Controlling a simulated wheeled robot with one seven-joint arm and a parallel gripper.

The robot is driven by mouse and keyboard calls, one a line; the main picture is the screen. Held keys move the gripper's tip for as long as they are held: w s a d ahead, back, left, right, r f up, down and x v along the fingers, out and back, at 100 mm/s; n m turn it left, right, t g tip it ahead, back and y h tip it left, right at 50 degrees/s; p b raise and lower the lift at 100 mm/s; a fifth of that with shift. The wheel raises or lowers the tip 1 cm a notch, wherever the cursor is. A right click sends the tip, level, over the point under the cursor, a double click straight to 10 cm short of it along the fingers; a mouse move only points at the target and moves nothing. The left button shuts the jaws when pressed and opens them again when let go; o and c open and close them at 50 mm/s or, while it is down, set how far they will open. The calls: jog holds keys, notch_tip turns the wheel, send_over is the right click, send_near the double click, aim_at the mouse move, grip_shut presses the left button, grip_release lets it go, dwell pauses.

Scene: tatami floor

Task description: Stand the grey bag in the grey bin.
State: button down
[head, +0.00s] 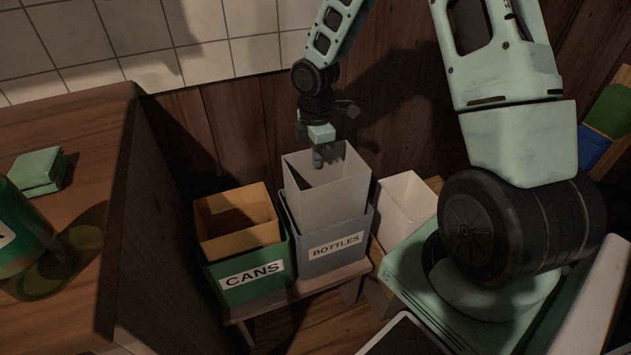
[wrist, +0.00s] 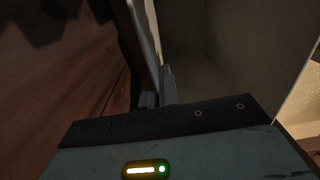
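The grey bag (head: 325,198) is upright and open at the top, a box-like sack. Its lower part is inside the grey bin (head: 308,268), labelled BOTTLES, and its upper part rises well above the bin rim. Whether its base touches the bin floor is hidden. My gripper (head: 319,156) points down at the bag's far top edge, with its fingers close together around the bag wall, apparently shut on it. In the wrist view the bag's inside (wrist: 220,65) fills the right side, beside the narrow fingers (wrist: 155,85).
A green bin (head: 246,288) labelled CANS, holding an orange bag (head: 240,238), stands left of the grey bin on a low wooden stand (head: 315,287). A white container (head: 403,212) is close on the right. The wooden wall is close behind; a wooden counter (head: 75,130) is at left.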

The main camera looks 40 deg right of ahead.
aim_at(316, 175)
jog(key=shift+f+b, duration=0.95)
jog(key=shift+f, duration=2.05)
jog(key=shift+f, duration=0.15)
jog(key=c, duration=1.7)
grip_release()
